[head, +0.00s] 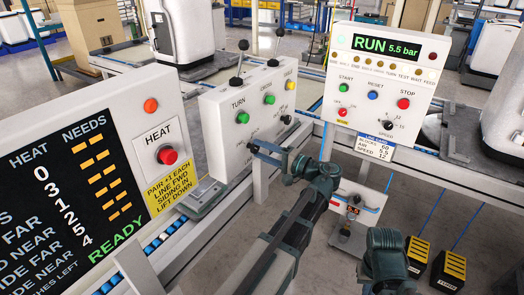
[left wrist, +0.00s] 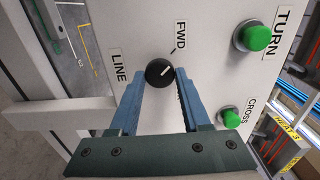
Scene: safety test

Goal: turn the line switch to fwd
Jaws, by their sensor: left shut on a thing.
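The line switch is a round black knob (left wrist: 159,73) with a white pointer mark, on the white control box (head: 212,115). In the left wrist view, the FWD label (left wrist: 181,36) is up and right of the knob and the LINE label (left wrist: 118,65) is to its left. The white mark slants up and right, towards the FWD side. My left gripper (head: 262,151) reaches the lower front of the box. Its blue fingers are shut on the knob, one on each side. In the head view the fingers largely hide the knob. My right gripper does not show.
Green TURN (head: 242,118) and CROSS (head: 269,100) buttons are above the knob. A HEAT panel (head: 165,145) with a red button stands left. A RUN 5.5 bar panel (head: 378,75) stands right. A sign reading READY shows at front left.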

